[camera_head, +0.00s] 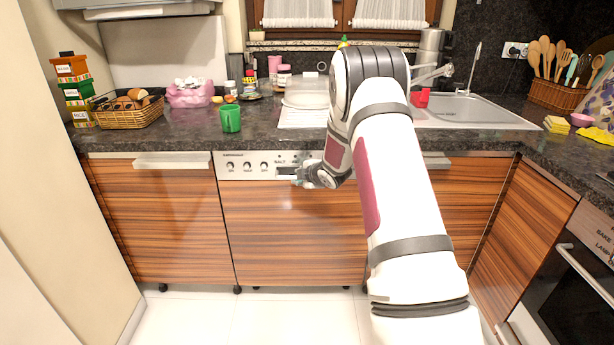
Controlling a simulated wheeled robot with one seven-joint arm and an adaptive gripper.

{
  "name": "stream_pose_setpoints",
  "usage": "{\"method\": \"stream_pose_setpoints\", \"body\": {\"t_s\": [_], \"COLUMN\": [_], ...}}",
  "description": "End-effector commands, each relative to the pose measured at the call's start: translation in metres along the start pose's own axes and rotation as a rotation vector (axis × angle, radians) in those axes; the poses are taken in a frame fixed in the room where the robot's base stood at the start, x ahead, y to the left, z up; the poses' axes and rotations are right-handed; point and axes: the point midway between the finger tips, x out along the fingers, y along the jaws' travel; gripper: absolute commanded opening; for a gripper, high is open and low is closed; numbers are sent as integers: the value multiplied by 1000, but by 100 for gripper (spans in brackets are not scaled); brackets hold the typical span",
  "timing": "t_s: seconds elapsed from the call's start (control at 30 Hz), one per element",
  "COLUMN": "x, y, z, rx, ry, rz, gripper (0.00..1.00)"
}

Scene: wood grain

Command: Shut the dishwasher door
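The dishwasher door (285,235) is a wood-grain front below a white control strip (250,165) with several knobs. It stands upright and looks flush with the cabinet fronts beside it; a very small gap cannot be ruled out. My gripper (299,177) is at the top of the door, by the handle recess in the control strip. Its fingers are small and partly hidden by my wrist, so I cannot tell whether they are open or touch the handle. My arm hides the right part of the dishwasher.
A dark countertop (180,133) runs above the fronts, with a green cup (230,118), a bread basket (127,110) and a sink (478,108) on it. An oven (575,290) stands at the right. The tiled floor (245,315) before the dishwasher is clear.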

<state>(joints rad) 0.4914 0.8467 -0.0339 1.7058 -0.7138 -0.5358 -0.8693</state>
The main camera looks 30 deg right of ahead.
Motion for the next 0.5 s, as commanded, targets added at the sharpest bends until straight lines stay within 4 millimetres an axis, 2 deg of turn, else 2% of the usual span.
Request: {"method": "stream_pose_setpoints", "body": {"t_s": [0.03,0.2,0.33,0.5], "x": [-12,-45,-63,-74], "y": [2,1,2,1], "z": [0,0,0,0], "rx": [0,0,0,0], "ry": [-1,-1,0,1], "rz": [2,2,3,2], "gripper": [20,20,20,20]}}
